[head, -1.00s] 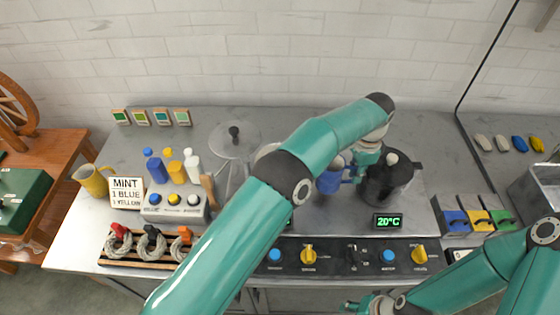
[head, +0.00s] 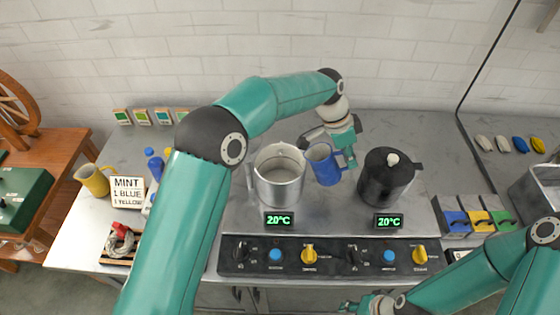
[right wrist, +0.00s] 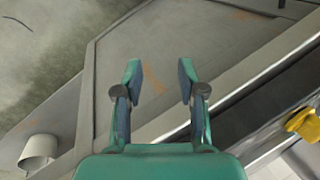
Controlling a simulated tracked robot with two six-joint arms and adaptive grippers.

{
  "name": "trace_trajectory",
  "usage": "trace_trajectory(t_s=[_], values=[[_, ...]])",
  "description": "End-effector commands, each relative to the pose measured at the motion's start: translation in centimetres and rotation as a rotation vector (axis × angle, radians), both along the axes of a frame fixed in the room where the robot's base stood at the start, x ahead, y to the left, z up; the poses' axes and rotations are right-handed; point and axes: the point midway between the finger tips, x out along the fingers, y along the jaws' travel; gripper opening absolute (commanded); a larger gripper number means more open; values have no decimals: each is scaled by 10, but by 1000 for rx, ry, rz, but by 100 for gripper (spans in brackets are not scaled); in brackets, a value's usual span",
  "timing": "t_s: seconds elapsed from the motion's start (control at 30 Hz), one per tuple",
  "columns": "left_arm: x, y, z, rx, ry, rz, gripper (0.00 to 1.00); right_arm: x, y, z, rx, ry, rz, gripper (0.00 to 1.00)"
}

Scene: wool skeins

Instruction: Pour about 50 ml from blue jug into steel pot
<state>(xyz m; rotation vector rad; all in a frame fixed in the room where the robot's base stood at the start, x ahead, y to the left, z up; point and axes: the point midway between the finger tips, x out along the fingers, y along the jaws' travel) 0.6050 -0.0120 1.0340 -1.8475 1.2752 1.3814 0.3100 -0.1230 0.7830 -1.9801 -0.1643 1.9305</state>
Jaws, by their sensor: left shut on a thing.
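The blue jug (head: 326,169) is in the head view, up beside the right rim of the steel pot (head: 280,182). Its top leans left toward the pot. My left gripper (head: 349,153) is shut on the jug from its right side. The pot stands open on the stove top, and no stream shows between jug and pot. The liquid level in the jug cannot be made out. My right gripper (right wrist: 158,85) is open and empty in the right wrist view; it also shows low in the head view (head: 350,305).
A black lidded pot (head: 386,182) stands right of the jug. Two displays (head: 278,220) read 20°C above a panel of knobs (head: 309,254). A yellow jug (head: 95,181) and a sign (head: 127,191) stand left. My left arm hides part of the counter.

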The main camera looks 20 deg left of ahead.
Motion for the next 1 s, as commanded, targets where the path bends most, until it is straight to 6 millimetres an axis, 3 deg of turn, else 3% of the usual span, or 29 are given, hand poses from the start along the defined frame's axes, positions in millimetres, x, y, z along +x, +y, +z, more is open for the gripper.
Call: trace_trajectory(t_s=[0.17,0.4,0.47,0.6,1.0], values=[[-2,15,27,-116,-22,3,0,0,0,0,0,0,0,40],[-4,34,55,-269,-51,-1,0,0,0,-27,0,0,0,40],[-5,36,47,-308,-53,-1,0,0,0,-43,0,0,0,40],[-6,43,49,-396,-71,-2,0,0,0,-64,0,0,0,40],[-8,50,56,-535,-96,-9,0,0,0,-89,0,0,0,40]])
